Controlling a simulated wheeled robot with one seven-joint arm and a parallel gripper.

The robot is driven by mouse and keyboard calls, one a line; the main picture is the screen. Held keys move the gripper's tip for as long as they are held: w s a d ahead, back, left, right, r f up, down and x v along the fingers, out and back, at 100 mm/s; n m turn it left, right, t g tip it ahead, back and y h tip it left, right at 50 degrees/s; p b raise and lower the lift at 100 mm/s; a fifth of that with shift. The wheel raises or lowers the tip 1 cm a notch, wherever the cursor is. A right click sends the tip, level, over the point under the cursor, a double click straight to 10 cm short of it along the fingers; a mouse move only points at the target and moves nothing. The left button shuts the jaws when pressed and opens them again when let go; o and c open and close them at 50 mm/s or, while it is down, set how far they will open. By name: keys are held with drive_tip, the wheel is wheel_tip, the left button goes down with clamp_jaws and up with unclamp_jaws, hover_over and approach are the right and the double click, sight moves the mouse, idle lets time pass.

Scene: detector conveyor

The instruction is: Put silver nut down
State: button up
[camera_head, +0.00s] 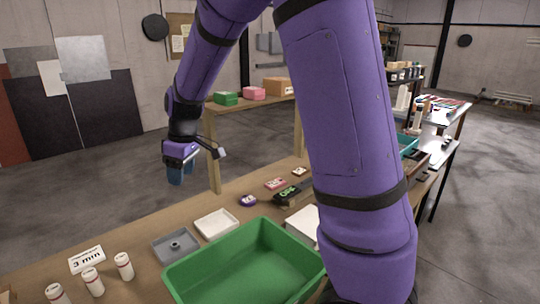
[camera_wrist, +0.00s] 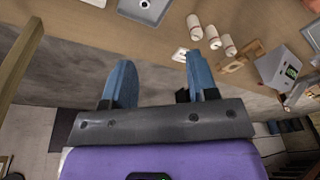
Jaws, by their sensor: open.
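A small silver nut (camera_head: 176,244) lies in a shallow grey tray (camera_head: 160,253) on the wooden table. In the wrist view the nut (camera_wrist: 144,4) shows at the top edge, inside the same grey tray (camera_wrist: 131,12). My gripper (camera_head: 175,180) hangs in the air beyond the table's far edge, up and back from the tray. In the wrist view my gripper (camera_wrist: 158,70) has its two blue fingers wide apart, with nothing between them. It is clear of the nut and the tray.
A green bin (camera_head: 184,276) stands at the table front, with a white tray (camera_head: 215,224) behind it. Several white bottles (camera_head: 123,265) and a "3 min" card (camera_head: 87,259) are at left.

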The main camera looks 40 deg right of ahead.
drive_tip(key=s+d+r+m+t, duration=0.2)
drive_tip(key=s+d+r+m, duration=0.15)
drive_tip(key=s+r, duration=0.9)
drive_tip(key=s+m+t+h, duration=0.1)
drive_tip(key=s+m, duration=0.3)
drive_tip(key=s, duration=1.2)
drive_tip(key=shift+s+d+r+t+h, duration=0.25)
drive_tip(key=shift+s+r+t+h, duration=0.05)
drive_tip(key=shift+s+t+h, duration=0.1)
drive_tip(key=shift+w, duration=0.1)
